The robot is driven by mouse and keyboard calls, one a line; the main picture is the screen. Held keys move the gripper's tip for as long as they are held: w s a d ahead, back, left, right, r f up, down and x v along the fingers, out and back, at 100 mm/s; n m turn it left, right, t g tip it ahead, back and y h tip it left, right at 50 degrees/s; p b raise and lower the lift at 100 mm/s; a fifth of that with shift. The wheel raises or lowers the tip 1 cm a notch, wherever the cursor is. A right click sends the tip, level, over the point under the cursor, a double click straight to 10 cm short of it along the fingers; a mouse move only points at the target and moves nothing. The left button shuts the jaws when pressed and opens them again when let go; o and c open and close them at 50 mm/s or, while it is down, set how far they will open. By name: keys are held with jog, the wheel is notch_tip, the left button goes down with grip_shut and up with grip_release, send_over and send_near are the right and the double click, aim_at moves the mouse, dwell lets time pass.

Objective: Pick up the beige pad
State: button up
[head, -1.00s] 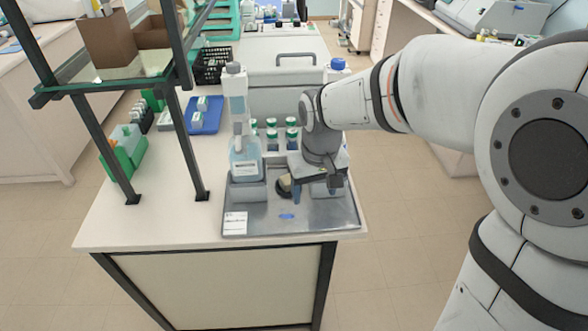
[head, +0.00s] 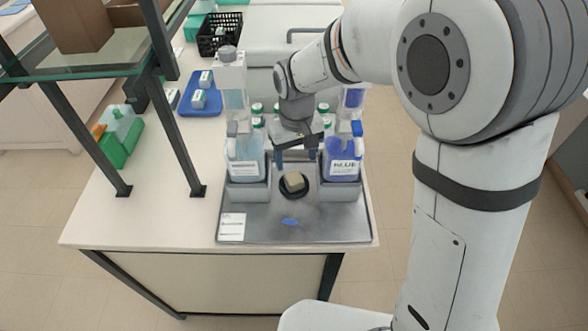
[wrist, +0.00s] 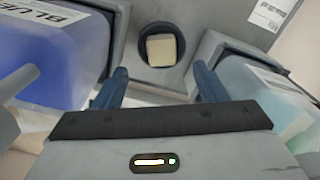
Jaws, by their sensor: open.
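The beige pad (head: 294,181) is a small block resting in a round black holder (head: 301,192) on the grey metal tray (head: 262,224). In the wrist view the pad (wrist: 161,49) shows inside the dark ring, ahead of and between my fingertips. My gripper (head: 296,160) is open and empty above the tray, behind and above the pad in the head view. In the wrist view its two blue fingers (wrist: 160,82) are spread apart, not touching the pad.
A light-blue bottle (head: 245,160) stands in a grey holder left of the pad. A bottle labelled BLUE (head: 343,168) stands in another on the right. Green-capped vials (head: 257,109) stand behind. A white label (head: 232,227) lies at the tray's front left. The tray's front is mostly clear.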

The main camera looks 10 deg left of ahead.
aim_at(295, 178)
jog(key=f, duration=0.3)
jog(key=f+p, duration=0.1)
jog(key=f, duration=0.3)
jog(key=shift+w+a+f, duration=0.15)
jog(key=shift+a+f, duration=0.05)
jog(key=shift+f, duration=0.1)
jog(key=shift+c, duration=0.2)
jog(key=c, duration=1.1)
notch_tip(295, 178, up, 10)
jog(key=shift+b, duration=0.4)
